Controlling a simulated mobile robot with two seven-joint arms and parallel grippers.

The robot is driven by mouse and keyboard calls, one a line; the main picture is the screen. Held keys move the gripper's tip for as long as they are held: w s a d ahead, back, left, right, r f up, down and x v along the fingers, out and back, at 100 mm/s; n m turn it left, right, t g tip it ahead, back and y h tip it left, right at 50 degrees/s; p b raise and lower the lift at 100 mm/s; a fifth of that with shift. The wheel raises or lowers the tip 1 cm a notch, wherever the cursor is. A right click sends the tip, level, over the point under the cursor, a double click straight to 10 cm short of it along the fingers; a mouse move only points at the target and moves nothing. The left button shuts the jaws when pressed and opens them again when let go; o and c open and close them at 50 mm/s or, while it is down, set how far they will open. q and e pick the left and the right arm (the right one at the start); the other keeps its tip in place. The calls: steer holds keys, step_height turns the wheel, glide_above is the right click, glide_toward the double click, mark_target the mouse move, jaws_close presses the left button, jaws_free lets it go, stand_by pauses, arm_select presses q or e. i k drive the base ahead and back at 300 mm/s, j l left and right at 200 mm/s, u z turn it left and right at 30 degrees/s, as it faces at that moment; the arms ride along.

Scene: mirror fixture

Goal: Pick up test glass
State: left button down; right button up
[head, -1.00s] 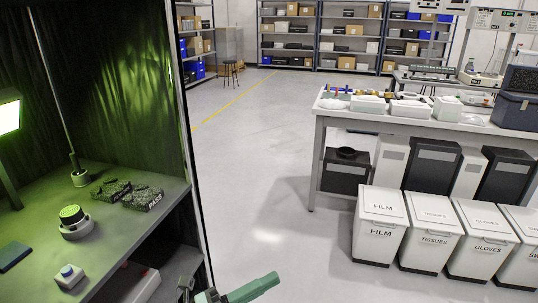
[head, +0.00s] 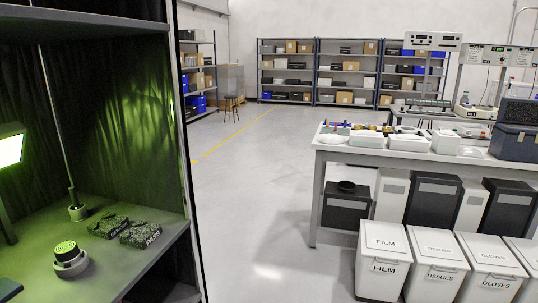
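I cannot make out a test glass for certain in the head view. A white bench (head: 340,152) at the right carries white trays, small coloured items and instruments, too small to tell apart. A dark-curtained booth at the left has a grey shelf (head: 110,262) lit green. On it stand a round device with a green top (head: 68,254) and two dark speckled boxes (head: 140,234). Neither of my grippers is in view.
Labelled white bins (head: 385,262) and dark bins (head: 433,192) stand in front of and under the bench. Stocked shelving (head: 315,70) lines the back wall. A stool (head: 231,107) stands far back. The grey floor (head: 255,190) between booth and bench is clear.

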mark_target(66, 250)
steer(key=u, duration=1.35)
steer(key=i+l, duration=0.15)
steer(key=l, duration=0.25)
steer(key=i+l, duration=0.1)
steer(key=l, duration=0.35)
steer(key=i+l+u, duration=0.2)
steer(key=l, duration=0.15)
steer(key=l+u, duration=0.25)
steer(key=l, duration=0.15)
